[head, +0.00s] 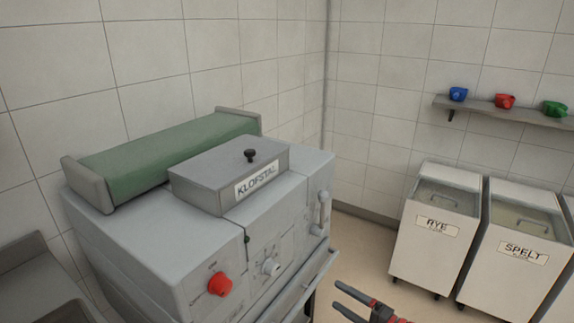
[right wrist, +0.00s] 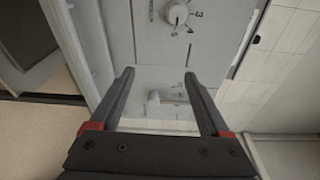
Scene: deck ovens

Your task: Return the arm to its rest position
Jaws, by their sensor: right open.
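My right gripper (head: 352,301) shows at the bottom edge of the head view, in front of the oven machine and to the right of it. In the right wrist view its two fingers (right wrist: 160,78) are spread apart with nothing between them. Beyond the fingers is the grey front panel of the machine (head: 150,250), with a round knob (right wrist: 177,13) and a handle (right wrist: 165,97). The fingers look apart from the panel. Most of my right arm is out of the picture. My left gripper is not in view.
RYE (head: 432,245) and SPELT (head: 515,262) bins stand at the right. A wall shelf (head: 500,110) holds coloured cups. Floor is clear between machine and bins.

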